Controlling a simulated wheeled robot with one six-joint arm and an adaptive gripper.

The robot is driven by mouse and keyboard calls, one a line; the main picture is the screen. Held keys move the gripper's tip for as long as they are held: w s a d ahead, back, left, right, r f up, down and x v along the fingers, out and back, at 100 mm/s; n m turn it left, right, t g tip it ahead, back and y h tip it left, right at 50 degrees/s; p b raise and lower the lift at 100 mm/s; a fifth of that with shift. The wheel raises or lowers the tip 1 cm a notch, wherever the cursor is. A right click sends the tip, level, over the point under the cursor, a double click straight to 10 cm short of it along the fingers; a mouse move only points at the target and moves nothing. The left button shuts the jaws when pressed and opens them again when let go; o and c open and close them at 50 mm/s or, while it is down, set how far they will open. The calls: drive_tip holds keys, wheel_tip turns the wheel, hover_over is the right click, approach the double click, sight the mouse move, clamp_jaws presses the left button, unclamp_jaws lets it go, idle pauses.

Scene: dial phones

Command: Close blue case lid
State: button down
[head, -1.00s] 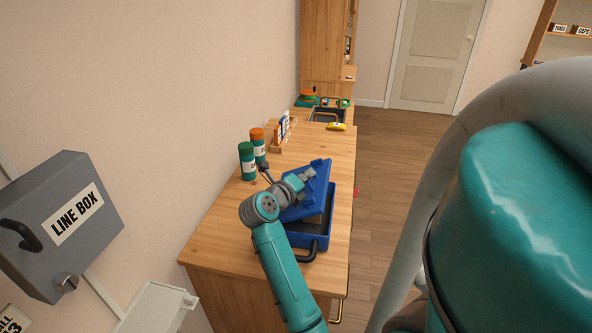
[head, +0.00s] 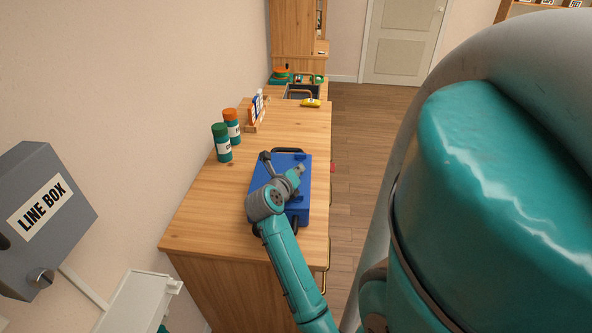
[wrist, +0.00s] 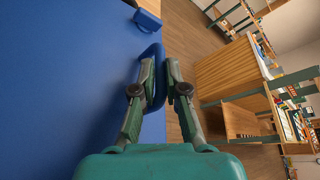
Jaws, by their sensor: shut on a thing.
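The blue case (head: 292,160) lies on the wooden counter, its lid down flat over the base. Its lid also fills the left of the wrist view (wrist: 70,90). My gripper (head: 300,170) is low over the lid's right side in the head view. In the wrist view my gripper (wrist: 160,66) has its two fingers on either side of a blue loop (wrist: 159,75) at the lid's edge and is shut on it. My arm hides the near left part of the case, so I cannot see whether the seam is fully flush there.
Green-capped (head: 221,143) and orange-capped (head: 232,126) canisters stand left of the case by the wall. A small rack (head: 258,110) is behind them. A yellow item (head: 311,103) lies farther back. The counter (head: 200,210) is clear left of the case.

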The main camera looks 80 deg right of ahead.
drive_tip(key=shift+s+f, duration=0.15)
drive_tip(key=shift+f, duration=0.15)
drive_tip(key=c, duration=1.2)
unclamp_jaws()
drive_tip(key=shift+r, duration=0.1)
drive_tip(key=shift+a, duration=0.15)
drive_tip(key=v, duration=1.1)
drive_tip(key=shift+a+r, duration=0.15)
drive_tip(key=shift+a, duration=0.2)
